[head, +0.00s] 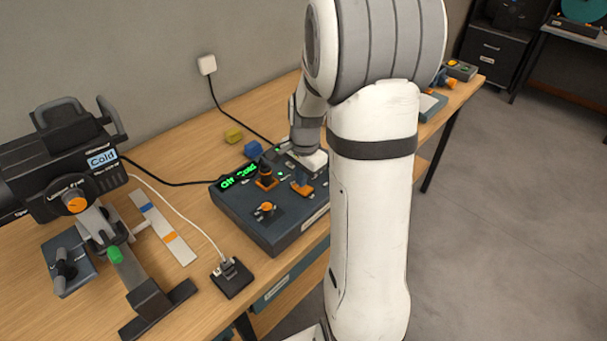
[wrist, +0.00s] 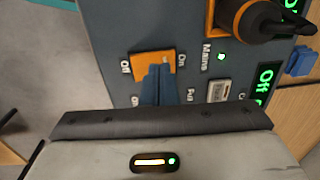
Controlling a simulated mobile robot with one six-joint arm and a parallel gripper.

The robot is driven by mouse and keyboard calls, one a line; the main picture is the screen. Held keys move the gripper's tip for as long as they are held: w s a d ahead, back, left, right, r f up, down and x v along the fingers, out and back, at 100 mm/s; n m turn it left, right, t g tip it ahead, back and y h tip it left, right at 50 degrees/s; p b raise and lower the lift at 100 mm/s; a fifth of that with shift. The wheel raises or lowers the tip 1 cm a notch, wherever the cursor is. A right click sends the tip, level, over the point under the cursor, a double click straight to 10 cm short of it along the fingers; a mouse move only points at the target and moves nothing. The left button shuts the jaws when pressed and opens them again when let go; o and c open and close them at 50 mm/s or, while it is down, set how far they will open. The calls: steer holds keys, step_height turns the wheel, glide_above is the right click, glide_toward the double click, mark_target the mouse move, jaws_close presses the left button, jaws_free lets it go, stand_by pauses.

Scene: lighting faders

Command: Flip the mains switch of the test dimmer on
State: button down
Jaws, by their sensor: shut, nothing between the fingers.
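The test dimmer (head: 283,222) is a dark blue-grey console on the bench with a green-lit display; it also shows in the wrist view (wrist: 108,35). The mains switch (wrist: 153,63) is an orange piece between the labels Off and On, beside the word Mains. A small green lamp (wrist: 221,56) is lit next to that word. My gripper (wrist: 157,72) is shut and empty, its blue-grey fingertips overlapping the lower part of the orange switch. I cannot tell whether they touch it. The switch's tilt is partly hidden. In the head view my arm covers the console's right part.
A black-and-orange knob (wrist: 255,17) stands close to the fingers on the console. A stage lamp labelled Cold (head: 75,170) and a black socket box (head: 231,278) stand to the left. A blue block (head: 253,149) and a yellow block (head: 233,135) lie behind the console.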

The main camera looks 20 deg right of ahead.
step_height(320, 180, up, 14)
steer(key=w+p, duration=0.1)
steer(key=shift+w+a+p, duration=0.3)
steer(key=shift+p, duration=0.1)
stand_by(0.4)
steer(key=s+a+n, duration=0.3)
steer(key=s+n, duration=0.1)
steer(key=s, duration=0.2)
steer(key=s+a+n+t, duration=0.1)
steer(key=s+a+n, duration=0.2)
steer(key=s+n, duration=0.2)
steer(key=s+a+r+n+t, duration=0.1)
steer(key=s+a+n, duration=0.3)
steer(key=s, duration=0.4)
steer(key=shift+s+n, duration=0.25)
steer(key=shift+n, duration=0.15)
steer(key=shift+a, duration=0.1)
